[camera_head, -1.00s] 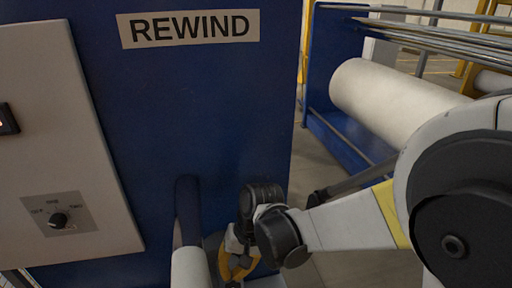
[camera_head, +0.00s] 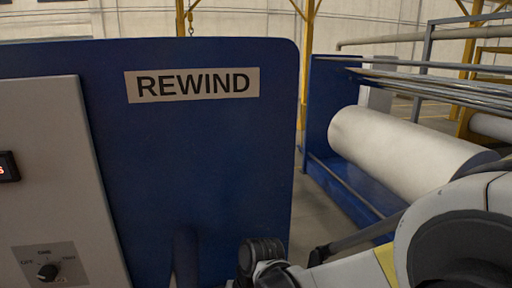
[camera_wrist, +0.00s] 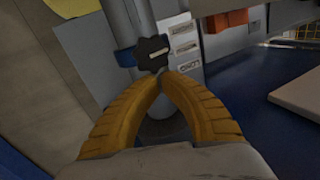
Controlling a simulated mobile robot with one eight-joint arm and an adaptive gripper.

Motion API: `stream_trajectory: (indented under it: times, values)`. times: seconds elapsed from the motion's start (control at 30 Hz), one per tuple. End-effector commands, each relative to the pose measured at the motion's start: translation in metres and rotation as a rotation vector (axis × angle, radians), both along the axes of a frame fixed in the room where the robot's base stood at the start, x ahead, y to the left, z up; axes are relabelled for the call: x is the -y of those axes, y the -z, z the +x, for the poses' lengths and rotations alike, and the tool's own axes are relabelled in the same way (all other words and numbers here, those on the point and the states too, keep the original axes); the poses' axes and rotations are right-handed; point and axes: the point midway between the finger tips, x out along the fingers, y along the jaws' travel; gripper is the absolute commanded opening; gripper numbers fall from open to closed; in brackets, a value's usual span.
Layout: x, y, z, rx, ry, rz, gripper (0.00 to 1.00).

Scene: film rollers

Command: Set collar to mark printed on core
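In the wrist view, a grey cylindrical core (camera_wrist: 141,18) runs up the picture with a blue collar (camera_wrist: 127,57) around it. A black lobed knob (camera_wrist: 153,54) sits on the collar's front. Several small pale printed labels (camera_wrist: 186,47) line the core's right side; their text is too small to read surely. My gripper (camera_wrist: 163,77) has two curved yellow fingers whose tips come together just below the knob. I see nothing clearly pinched between them, and cannot tell whether the tips touch the knob. In the head view the collar and fingertips are out of frame.
A blue panel marked REWIND (camera_head: 220,150) stands ahead, with a grey control plate and dial (camera_head: 47,270) at left. A large white roll (camera_head: 400,150) on a blue frame is at right, below metal bars (camera_head: 430,82). Grey floor shows between them.

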Motion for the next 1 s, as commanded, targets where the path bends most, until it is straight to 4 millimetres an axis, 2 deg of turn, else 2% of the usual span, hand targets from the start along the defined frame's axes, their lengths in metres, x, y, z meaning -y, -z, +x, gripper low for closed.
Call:
stream_trajectory:
  times: [0.47,0.73,1.0]
  values:
    - [0.0002,0.0000,-0.0009,0.000,0.000,0.000,0.00]
    - [0.0018,0.0001,-0.0079,0.000,0.000,0.000,0.00]
    - [0.0004,0.0004,-0.0023,0.000,0.000,0.000,0.00]
